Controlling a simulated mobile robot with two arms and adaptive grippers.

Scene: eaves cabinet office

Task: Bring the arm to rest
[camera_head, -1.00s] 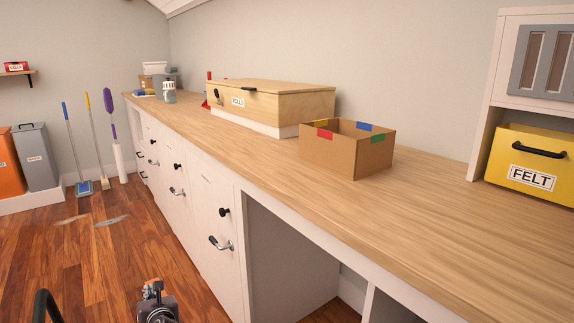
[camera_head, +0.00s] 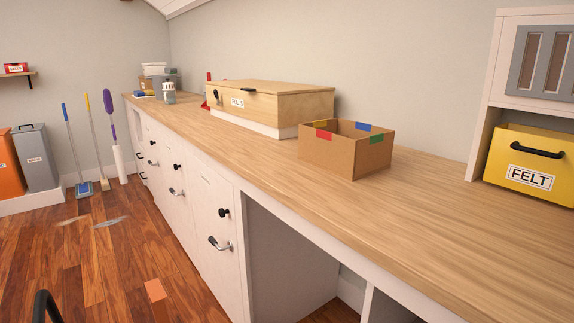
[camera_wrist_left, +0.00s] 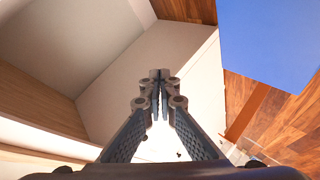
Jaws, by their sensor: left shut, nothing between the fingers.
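My left gripper (camera_wrist_left: 160,112) shows in the left wrist view with its fingers drawn together and nothing between them. Pale cabinet faces and the wooden floor lie beyond it. It does not show in the head view, where only a dark curved part of me is at the lower left edge. My right gripper is in neither view.
A long wooden counter (camera_head: 440,215) runs along the wall with a cardboard box (camera_head: 345,155), a wooden ROLLS box (camera_head: 285,100) and a yellow FELT bin (camera_head: 530,165). Cabinet handles (camera_head: 219,243) stick out below. Open floor (camera_head: 90,265) lies to the left.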

